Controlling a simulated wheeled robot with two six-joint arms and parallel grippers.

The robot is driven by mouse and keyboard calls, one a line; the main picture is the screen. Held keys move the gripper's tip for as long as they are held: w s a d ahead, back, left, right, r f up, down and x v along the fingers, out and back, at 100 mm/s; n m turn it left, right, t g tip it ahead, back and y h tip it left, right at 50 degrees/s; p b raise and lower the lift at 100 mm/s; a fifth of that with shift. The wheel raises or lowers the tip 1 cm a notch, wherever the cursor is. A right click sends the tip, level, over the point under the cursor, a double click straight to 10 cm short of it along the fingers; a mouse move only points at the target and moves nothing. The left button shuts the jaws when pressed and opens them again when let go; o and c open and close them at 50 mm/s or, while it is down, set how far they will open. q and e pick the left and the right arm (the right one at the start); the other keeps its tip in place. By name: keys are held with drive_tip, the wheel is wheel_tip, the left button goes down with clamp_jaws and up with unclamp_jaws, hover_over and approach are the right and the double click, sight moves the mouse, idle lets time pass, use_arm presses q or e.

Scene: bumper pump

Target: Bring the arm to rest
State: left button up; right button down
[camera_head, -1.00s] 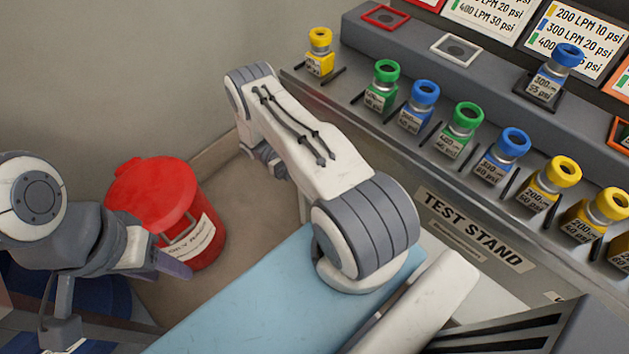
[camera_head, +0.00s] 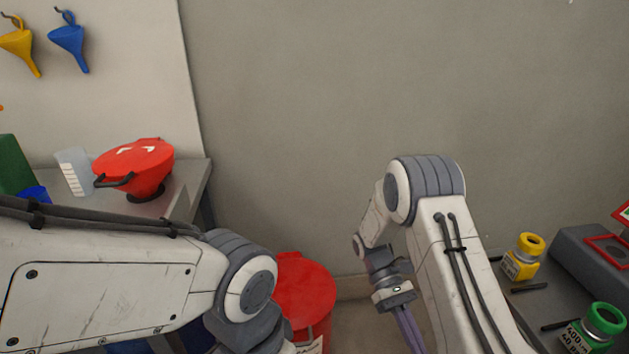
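My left arm (camera_head: 110,275) reaches in from the left edge across the lower left. Its gripper is not visible; the arm beyond the grey joint drops toward the bottom edge. My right arm (camera_head: 455,265) rises from the bottom right, bends at a grey joint (camera_head: 428,188) and folds down. Its gripper (camera_head: 408,330) points down, with purple-grey fingers seen nearly edge-on near the bottom edge. I cannot tell whether they are apart. I see no object held in the visible part.
A red lidded bin (camera_head: 302,295) stands on the floor between my arms.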

drive_tip(key=s+a+r+n+t+y, duration=0.1)
drive_tip(key=s+a+r+t+y, duration=0.2)
drive_tip(key=s+a+r+t, duration=0.4)
drive_tip(key=s+a+r+n+t+y, duration=0.2)
drive_tip(key=s+a+r+t, duration=0.25)
drive_tip(key=a, duration=0.45)
wheel_tip(320, 180, up, 22)
drive_tip(key=t+p, duration=0.1)
drive_tip(key=p, duration=2)
drive_tip(key=shift+w+d+r+m, duration=0.15)
drive_tip(key=shift+d+m, duration=0.05)
drive_tip(key=shift+m, duration=0.1)
